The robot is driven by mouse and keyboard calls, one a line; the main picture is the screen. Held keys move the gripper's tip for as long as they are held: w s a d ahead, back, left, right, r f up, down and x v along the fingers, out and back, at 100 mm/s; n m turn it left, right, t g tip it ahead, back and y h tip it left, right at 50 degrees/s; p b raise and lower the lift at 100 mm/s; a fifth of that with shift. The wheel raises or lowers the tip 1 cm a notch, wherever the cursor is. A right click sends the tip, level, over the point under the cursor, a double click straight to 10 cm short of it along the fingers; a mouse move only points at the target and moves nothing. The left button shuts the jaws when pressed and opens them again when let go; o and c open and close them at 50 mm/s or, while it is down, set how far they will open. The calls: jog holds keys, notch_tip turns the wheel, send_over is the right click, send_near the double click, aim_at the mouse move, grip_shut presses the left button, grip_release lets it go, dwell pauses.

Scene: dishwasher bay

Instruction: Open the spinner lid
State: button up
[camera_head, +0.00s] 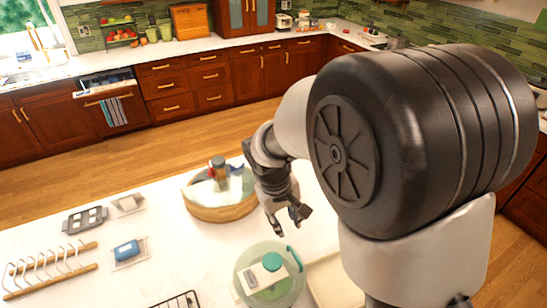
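The spinner (245,292) is a round, pale green translucent bowl on the white counter, at the bottom centre of the head view. Its lid (262,277) shows on top, with a cream bar across it and a round teal knob (272,261). A teal curved piece stands at the rim on the right. The lid looks seated, but I cannot tell whether it is locked. My gripper (288,227) points down just beyond the spinner and above it in the picture, apart from the lid. Its fingers are spread and nothing shows between them.
A wooden bowl (222,213) with assorted items stands behind the spinner to the left. A wooden dish rack (48,272), a blue sponge on a tray (127,250) and a dark wire rack (178,302) lie leftward. A pale tray (335,285) is close on the spinner's right.

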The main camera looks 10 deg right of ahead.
aim_at(293, 252)
jog(key=d+f, duration=0.1)
jog(key=f, duration=0.5)
jog(key=w+d+f, duration=0.1)
jog(key=f, duration=0.4)
jog(key=d+f, duration=0.1)
jog(key=f, duration=0.5)
jog(key=shift+w+f+b, duration=0.25)
jog(key=shift+f+b, duration=0.05)
jog(key=shift+f, duration=0.05)
grip_shut()
